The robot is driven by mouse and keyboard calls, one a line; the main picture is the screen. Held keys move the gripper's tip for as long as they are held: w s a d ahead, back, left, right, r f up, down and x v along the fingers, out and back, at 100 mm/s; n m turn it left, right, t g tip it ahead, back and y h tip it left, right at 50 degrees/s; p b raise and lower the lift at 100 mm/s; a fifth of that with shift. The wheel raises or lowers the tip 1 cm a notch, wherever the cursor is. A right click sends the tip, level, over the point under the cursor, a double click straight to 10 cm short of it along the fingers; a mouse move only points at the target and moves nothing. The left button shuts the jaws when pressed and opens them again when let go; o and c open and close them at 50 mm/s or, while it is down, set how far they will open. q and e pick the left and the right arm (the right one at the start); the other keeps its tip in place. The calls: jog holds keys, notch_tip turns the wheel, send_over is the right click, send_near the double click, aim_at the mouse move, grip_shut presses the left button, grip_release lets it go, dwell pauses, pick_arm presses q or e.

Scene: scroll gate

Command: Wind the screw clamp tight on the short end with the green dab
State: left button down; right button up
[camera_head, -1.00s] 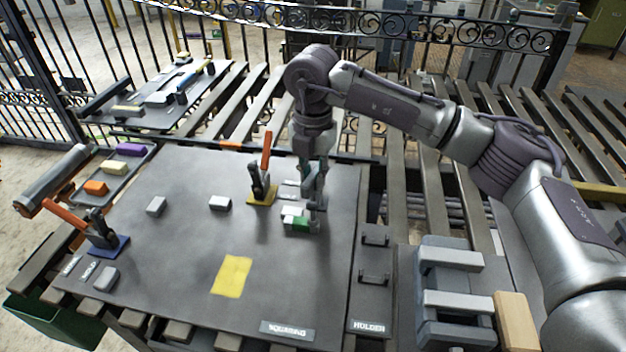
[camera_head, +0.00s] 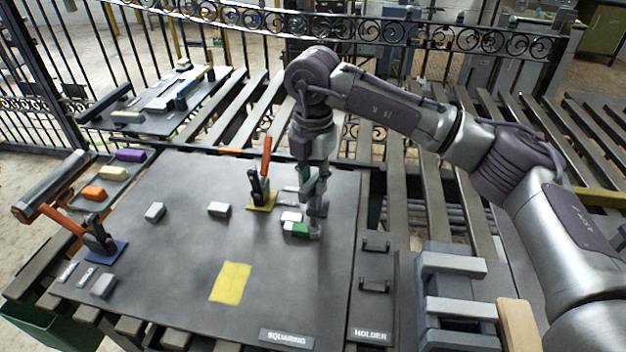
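My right gripper (camera_head: 317,204) points down at the right part of the dark work board, its fingers low beside a small block with a green dab (camera_head: 299,229). White pieces (camera_head: 291,216) lie just behind the green dab. I cannot make out the screw clamp clearly; the gripper covers the spot right of the green dab. Whether the fingers are shut on anything there is too small to tell. My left gripper is not in view.
An orange-handled clamp on a yellow base (camera_head: 262,201) stands close left of my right gripper. Another, on a blue base (camera_head: 104,250), stands at the left. Grey blocks (camera_head: 218,209) and a yellow square (camera_head: 231,283) lie on the board (camera_head: 180,290). A grey fixture (camera_head: 450,265) stands right.

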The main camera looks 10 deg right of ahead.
aim_at(313, 179)
jog(key=shift+o, duration=0.8)
jog(key=shift+f, duration=0.1)
notch_tip(313, 179, up, 12)
